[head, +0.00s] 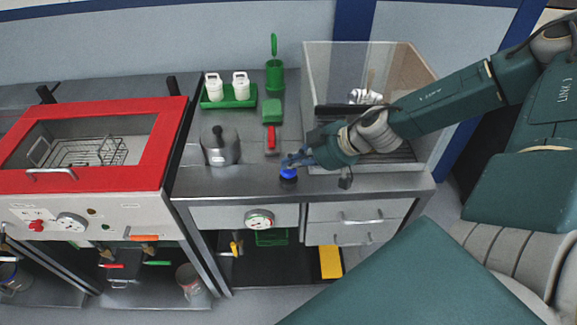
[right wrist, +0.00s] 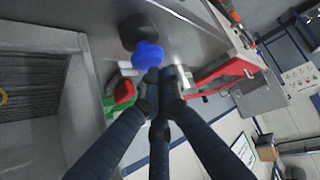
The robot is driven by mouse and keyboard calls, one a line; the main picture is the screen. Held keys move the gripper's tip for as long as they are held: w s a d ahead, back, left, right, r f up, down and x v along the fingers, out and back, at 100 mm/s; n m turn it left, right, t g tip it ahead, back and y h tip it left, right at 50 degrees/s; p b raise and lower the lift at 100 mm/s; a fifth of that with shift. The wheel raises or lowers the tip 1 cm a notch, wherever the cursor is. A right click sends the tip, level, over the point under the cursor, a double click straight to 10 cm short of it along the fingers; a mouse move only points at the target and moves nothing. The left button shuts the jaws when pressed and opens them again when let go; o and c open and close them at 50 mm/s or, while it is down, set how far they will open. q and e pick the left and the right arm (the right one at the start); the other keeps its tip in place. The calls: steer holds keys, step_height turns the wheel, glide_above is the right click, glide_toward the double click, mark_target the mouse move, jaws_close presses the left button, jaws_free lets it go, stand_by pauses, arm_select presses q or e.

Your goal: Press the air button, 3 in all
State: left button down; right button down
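The air button is a round blue knob (head: 288,175) near the front edge of the metal worktop. It also shows in the right wrist view (right wrist: 148,54), just beyond the fingertips. My right gripper (head: 292,161) reaches in from the right with its fingertips right at the blue button's top. In the right wrist view its dark fingers (right wrist: 160,82) come together at the tips, with nothing between them. Whether the tips touch the button, and whether it is pushed down, I cannot tell. My left gripper is not in view.
A lidded metal pot (head: 219,146) and a green tray (head: 229,104) with white containers stand further left. A clear-walled basin (head: 319,73) is behind my right arm. A gauge (head: 259,219) is below the button.

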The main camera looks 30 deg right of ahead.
mark_target(291, 171)
steer(key=shift+r, duration=0.4)
steer(key=shift+r, duration=0.1)
step_height(291, 171, up, 5)
steer(key=p, duration=0.4)
steer(key=shift+p, duration=0.3)
stand_by(1.6)
